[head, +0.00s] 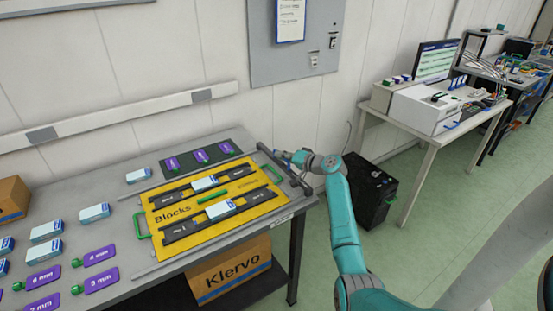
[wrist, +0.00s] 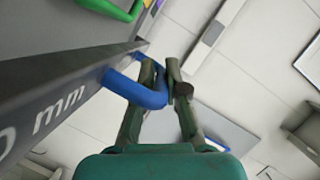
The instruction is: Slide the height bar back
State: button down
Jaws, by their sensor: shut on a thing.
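The height bar (head: 284,171) is a dark grey beam across the right end of the table, beside the yellow board (head: 240,183) marked "Blocks". In the wrist view the bar (wrist: 50,95) runs along the left side, with white lettering ending in "mm". A blue handle (wrist: 140,90) sticks out from it. My gripper (wrist: 160,75) is shut on this blue handle, with its fingers around the handle's end. In the head view my gripper (head: 287,156) is at the bar's outer side, small and partly hard to make out.
The yellow board holds dark tracks with pale blue boxes (head: 220,210) and has green handles (head: 269,174). Purple tags (head: 101,255) and more boxes lie at left. A black cabinet (head: 372,195) stands on the floor right of the table. The wall is close behind.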

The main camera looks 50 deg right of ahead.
jog(key=shift+s+d, duration=0.1)
jog(key=shift+d, duration=0.1)
jog(key=c, duration=1.5)
grip_release()
jog(key=shift+d, duration=0.15)
jog(key=v, duration=1.2)
